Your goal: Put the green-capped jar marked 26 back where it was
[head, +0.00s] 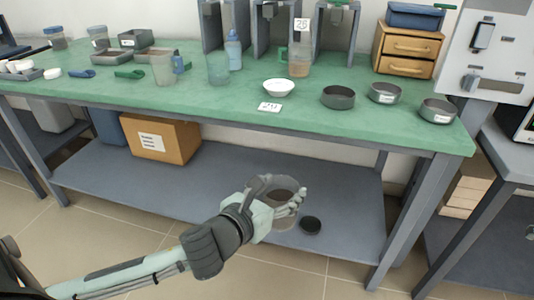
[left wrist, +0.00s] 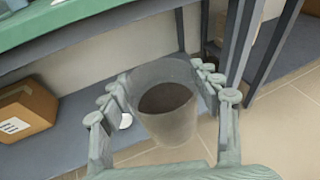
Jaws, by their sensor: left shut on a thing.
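My left gripper (head: 290,200) is shut on a clear, open-topped vessel (head: 283,222) with dark contents, in front of the lower shelf. In the left wrist view the same vessel (left wrist: 166,115) stands between the fingers (left wrist: 165,95), roughly upright, with no cap or number readable on it. On the green bench top, a clear jar with brownish contents (head: 299,68) stands at the back below a white number card (head: 302,25), too small to read surely. A green piece (head: 283,56) shows beside that jar. I cannot make out a jar clearly marked 26. My right gripper is not seen.
The green bench (head: 225,105) carries a white bowl (head: 278,87), a number card (head: 270,106), grey dishes (head: 338,97), a blue bottle (head: 233,50) and a wooden drawer box (head: 406,48).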

